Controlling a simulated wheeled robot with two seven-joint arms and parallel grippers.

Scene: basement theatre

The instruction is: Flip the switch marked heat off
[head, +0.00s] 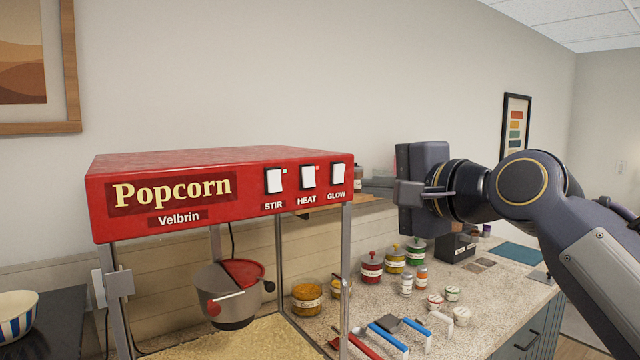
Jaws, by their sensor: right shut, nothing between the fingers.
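The red popcorn machine (160,225) stands at left-centre in the head view, with three white rocker switches on its front panel. The heat switch (308,177) is the middle one, above the label HEAT, with a small red light at its upper right. The stir switch (273,181) is to its left with a green light, and the glow switch (338,173) is to its right. My right gripper (368,186) is shut and empty, just right of the glow switch, its fingers pointing left. It appears apart from the heat switch. My left gripper is not in view.
A kettle (228,305) hangs inside the machine above popcorn. The counter (480,310) at right holds several lidded jars (371,268), small tubs and coloured-handled scoops (388,335). A striped bowl (15,315) is at far left. Space before the panel is clear.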

